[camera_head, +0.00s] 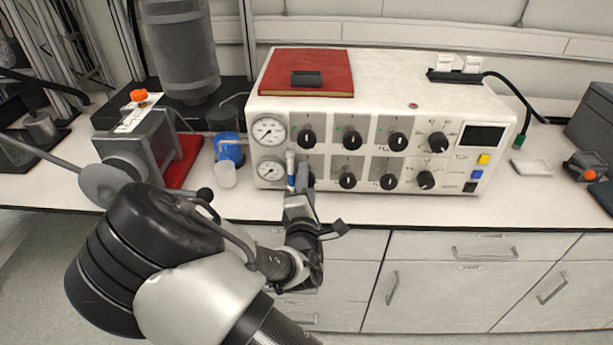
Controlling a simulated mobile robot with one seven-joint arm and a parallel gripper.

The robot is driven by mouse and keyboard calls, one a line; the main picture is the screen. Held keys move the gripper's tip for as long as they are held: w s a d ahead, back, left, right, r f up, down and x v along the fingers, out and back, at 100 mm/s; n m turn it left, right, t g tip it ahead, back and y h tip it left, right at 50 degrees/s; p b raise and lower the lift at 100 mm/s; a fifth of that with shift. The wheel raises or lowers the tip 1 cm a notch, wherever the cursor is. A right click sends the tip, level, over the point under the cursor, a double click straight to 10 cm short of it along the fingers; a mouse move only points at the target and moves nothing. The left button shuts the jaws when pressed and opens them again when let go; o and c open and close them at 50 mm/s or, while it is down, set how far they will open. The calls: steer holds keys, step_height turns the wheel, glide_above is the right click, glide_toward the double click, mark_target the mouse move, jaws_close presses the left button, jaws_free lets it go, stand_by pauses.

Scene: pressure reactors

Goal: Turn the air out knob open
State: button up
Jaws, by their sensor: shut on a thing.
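The white control box (385,68) stands on the bench, with two rows of black knobs on its front panel. My gripper (300,180) is at the lower-left knob (311,180), just right of the lower gauge. It is shut on that knob, which is mostly hidden behind the fingers. The labels are too small to read, so I cannot tell which knob is marked air out. The upper-left knob (306,138) is just above my gripper and free. The other knobs in the lower row, such as the one right of my gripper (347,180), are also clear.
Two round gauges, upper (268,132) and lower (270,171), sit left of the knobs. A red book (310,65) lies on the box. A white cup (225,174) and a blue-based item (230,152) stand close on the left. The bench front right of my gripper is clear.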

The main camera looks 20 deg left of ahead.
steer(key=shift+n+p, duration=0.5)
steer(key=shift+n, duration=1.7)
steer(key=o, duration=1.1)
steer(key=shift+c, duration=0.2)
